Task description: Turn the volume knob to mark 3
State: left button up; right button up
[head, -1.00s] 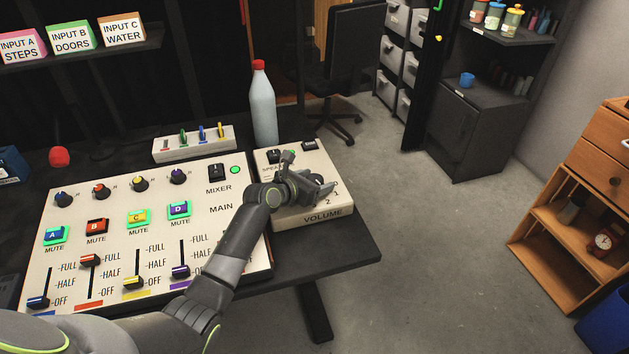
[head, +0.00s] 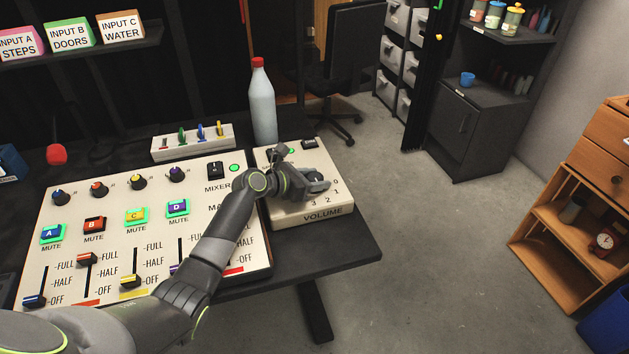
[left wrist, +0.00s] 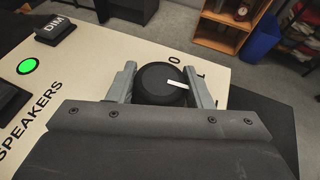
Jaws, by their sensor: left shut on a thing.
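The volume knob (left wrist: 152,85) is round and black with a white pointer line. In the left wrist view it sits between the two fingers of my left gripper (left wrist: 162,88), which is shut on it. In the head view my left gripper (head: 314,182) is at the knob on the cream volume box (head: 290,217), beside the printed marks 0, 1, 2 and 3. My right gripper is not in view.
A mixer panel (head: 75,212) with faders and mute buttons lies left of the volume box. The table's right edge is close to the box.

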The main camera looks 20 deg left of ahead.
pick_arm(q)
jog(key=shift+f+m+g+h+b, duration=0.15)
jog(key=shift+m+g+h+b, duration=0.25)
jog(key=shift+m+g+h, duration=0.25)
jog(key=shift+m+g+h+b, duration=0.65)
jog(key=shift+m+g+h, duration=0.2)
jog(key=shift+m, duration=0.3)
jog(key=shift+m+g, duration=0.4)
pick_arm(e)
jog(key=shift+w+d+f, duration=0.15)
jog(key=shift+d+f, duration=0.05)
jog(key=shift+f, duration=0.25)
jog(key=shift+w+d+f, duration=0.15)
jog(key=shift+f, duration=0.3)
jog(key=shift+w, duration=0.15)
pick_arm(q)
jog(key=o, duration=0.7)
jog(key=shift+o, duration=1.4)
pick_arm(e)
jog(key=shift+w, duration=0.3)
